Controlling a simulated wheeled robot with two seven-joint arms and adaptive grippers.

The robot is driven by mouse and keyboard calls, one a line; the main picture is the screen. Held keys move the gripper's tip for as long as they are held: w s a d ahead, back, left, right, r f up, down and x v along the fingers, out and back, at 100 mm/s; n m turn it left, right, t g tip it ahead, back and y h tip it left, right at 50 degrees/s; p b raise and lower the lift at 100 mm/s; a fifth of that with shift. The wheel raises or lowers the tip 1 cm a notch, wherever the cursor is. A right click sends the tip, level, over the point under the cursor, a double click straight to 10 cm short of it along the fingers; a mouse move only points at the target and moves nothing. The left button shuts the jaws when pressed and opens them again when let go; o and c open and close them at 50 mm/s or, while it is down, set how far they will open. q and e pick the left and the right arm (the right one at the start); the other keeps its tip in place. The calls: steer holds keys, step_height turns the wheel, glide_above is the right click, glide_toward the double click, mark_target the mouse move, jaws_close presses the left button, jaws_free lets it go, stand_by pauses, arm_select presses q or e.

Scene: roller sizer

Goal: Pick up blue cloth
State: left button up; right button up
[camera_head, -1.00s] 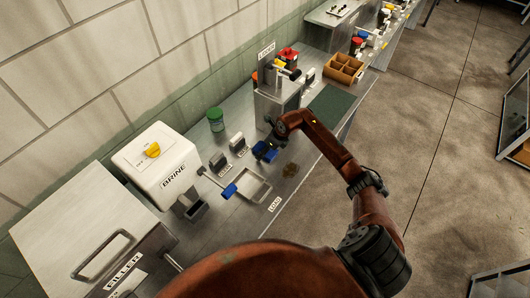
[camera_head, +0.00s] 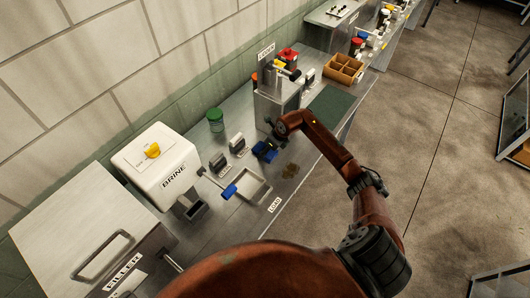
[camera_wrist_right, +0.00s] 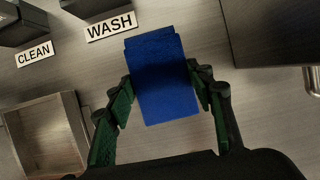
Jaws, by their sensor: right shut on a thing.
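The blue cloth (camera_head: 264,150) is a small folded block on the steel counter, below the end of my right arm in the head view. In the right wrist view the blue cloth (camera_wrist_right: 162,78) fills the space between the two green-padded fingers of my right gripper (camera_wrist_right: 164,92). The fingers touch its two sides, and the gripper is shut on it. Whether the cloth touches the counter is hard to tell. My right gripper in the head view (camera_head: 269,143) is small and partly hidden by the wrist. My left gripper is not in view.
A green-lidded jar (camera_head: 215,119) is near the wall.

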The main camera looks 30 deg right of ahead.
steer(key=shift+r+p, duration=0.35)
step_height(320, 180, up, 3)
steer(key=shift+w+d+f+b, duration=0.1)
steer(key=shift+f+b, duration=0.05)
steer(key=shift+b, duration=0.55)
steer(key=s+a+r+b, duration=0.1)
steer(key=s+a+r, duration=0.1)
steer(key=s+r, duration=0.3)
steer(key=s+a+r+b, duration=0.1)
steer(key=s+a+r, duration=0.1)
steer(key=s+r, duration=0.3)
steer(key=s, duration=0.3)
steer(key=shift+s+a, duration=0.25)
steer(key=shift+s, duration=0.05)
